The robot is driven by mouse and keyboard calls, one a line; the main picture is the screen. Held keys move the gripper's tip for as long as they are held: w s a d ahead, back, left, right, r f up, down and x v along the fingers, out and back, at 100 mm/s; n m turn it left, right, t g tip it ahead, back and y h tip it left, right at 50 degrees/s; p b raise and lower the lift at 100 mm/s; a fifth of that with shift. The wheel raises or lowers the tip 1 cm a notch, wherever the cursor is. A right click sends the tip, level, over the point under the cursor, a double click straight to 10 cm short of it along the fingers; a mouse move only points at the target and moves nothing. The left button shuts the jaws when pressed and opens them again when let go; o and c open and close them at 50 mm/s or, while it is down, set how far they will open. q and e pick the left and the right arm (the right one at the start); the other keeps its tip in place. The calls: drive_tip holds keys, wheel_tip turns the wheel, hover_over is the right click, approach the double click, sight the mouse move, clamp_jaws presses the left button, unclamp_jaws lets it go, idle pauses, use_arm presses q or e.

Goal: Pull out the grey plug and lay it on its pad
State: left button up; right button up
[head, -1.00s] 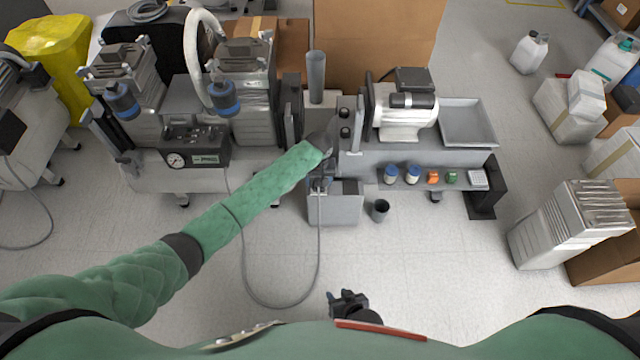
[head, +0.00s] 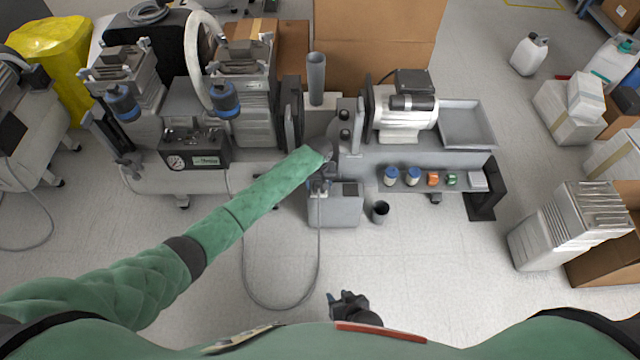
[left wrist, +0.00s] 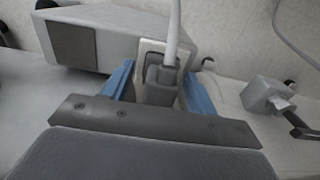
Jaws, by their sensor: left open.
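The grey plug (left wrist: 160,80) sits in a pale socket plate (left wrist: 150,48) in the left wrist view, with its grey cable (left wrist: 174,25) running up out of it. My left gripper (left wrist: 159,88) is open, with one blue finger on each side of the plug; I cannot tell whether they touch it. In the head view my left gripper (head: 320,187) is at the front of the bench and largely hides the plug. A dark square (left wrist: 75,44), likely the pad, lies on the grey box beside the socket. My right gripper (head: 345,302) hangs low near my body, its jaws unclear.
The grey box (head: 336,212) stands below the bench front. The cable (head: 281,306) hangs in a loop over the floor. A dark cup (head: 380,211) stands right of the box, and a shelf (head: 400,185) carries small bottles.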

idle(0.4)
idle(0.4)
use_arm(q)
drive_tip(key=shift+p, duration=0.5)
drive_tip(key=shift+p, duration=0.3)
drive_tip(key=shift+c, duration=0.5)
clamp_jaws()
drive_tip(key=shift+r+p, duration=0.55)
drive_tip(key=shift+r, duration=0.2)
